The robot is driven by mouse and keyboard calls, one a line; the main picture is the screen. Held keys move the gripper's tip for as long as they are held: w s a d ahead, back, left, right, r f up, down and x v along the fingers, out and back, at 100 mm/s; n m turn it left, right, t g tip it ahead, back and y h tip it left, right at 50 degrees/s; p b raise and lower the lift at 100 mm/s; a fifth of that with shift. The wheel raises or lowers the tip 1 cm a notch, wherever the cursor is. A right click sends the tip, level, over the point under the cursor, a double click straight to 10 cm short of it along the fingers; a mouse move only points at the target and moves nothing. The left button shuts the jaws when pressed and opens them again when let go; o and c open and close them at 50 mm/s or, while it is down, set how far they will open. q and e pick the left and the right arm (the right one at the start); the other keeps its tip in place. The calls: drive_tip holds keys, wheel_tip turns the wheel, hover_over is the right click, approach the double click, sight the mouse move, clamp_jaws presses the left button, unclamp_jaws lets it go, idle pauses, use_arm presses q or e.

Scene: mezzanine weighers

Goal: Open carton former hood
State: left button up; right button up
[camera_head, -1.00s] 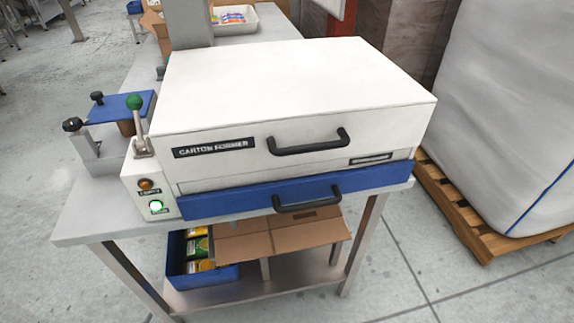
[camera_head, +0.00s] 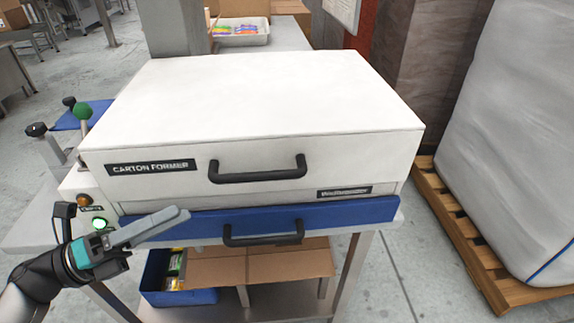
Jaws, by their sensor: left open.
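The carton former is a white box with a closed white hood (camera_head: 255,95) on a metal table. A black upper handle (camera_head: 258,174) is on the hood's front face. Below it, a blue front section (camera_head: 345,212) carries a second black handle (camera_head: 263,236). My left gripper (camera_head: 182,218) is at the lower left, in front of the blue section's left end. It is open and empty, with its fingers pointing right, left of and below the hood handle and apart from it. My right gripper is not in view.
A green-knobbed lever (camera_head: 83,112) and a lit green button (camera_head: 99,224) are at the machine's left. A wrapped sack (camera_head: 520,150) on a wooden pallet (camera_head: 455,228) stands right.

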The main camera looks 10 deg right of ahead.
use_arm(q)
approach(255, 173)
drive_tip(key=x, duration=0.3)
drive_tip(key=p+x, duration=0.1)
drive_tip(key=x, duration=0.6)
drive_tip(key=shift+w+f, duration=0.1)
drive_tip(key=shift+f, duration=0.25)
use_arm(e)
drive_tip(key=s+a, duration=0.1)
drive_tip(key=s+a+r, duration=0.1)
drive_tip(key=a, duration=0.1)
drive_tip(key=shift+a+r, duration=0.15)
use_arm(q)
clamp_jaws()
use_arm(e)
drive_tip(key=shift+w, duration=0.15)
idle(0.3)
